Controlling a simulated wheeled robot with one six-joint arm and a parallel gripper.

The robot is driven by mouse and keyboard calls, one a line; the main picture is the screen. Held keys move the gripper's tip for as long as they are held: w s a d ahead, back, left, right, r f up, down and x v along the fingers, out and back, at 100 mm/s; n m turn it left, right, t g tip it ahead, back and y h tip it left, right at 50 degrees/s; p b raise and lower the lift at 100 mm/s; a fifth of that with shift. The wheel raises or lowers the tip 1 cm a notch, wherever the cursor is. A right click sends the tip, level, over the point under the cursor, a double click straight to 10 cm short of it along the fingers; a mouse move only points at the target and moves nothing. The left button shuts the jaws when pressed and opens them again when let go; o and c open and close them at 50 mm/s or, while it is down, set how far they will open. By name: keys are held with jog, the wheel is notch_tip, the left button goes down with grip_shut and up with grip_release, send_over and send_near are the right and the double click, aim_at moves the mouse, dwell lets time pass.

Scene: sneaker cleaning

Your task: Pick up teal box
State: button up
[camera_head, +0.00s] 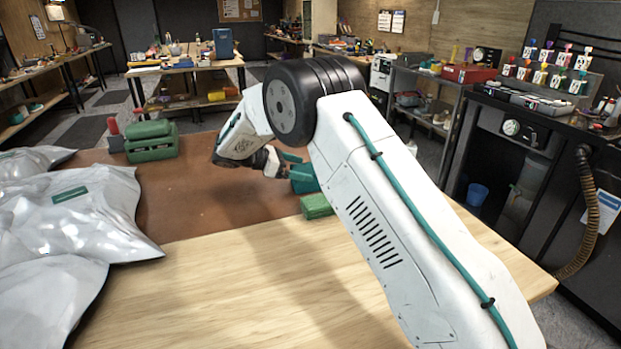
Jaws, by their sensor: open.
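A teal box (304,180) stands on the brown mat (195,195) near the middle of the view, partly hidden behind my arm. My gripper (283,165) is open at its left side, close to the box's upper left edge. I cannot tell whether the fingers touch the box or are around it, as the fingertips are small and partly hidden. A brighter green box (317,206) lies just in front of the teal one.
Silver-white bags (75,215) cover the left of the table. The bare wooden front of the table (230,290) is clear. Shelves and benches stand beyond.

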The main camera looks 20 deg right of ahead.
aim_at(305, 169)
jog(key=x, duration=0.4)
jog(key=shift+f, duration=0.1)
jog(key=c, duration=1.2)
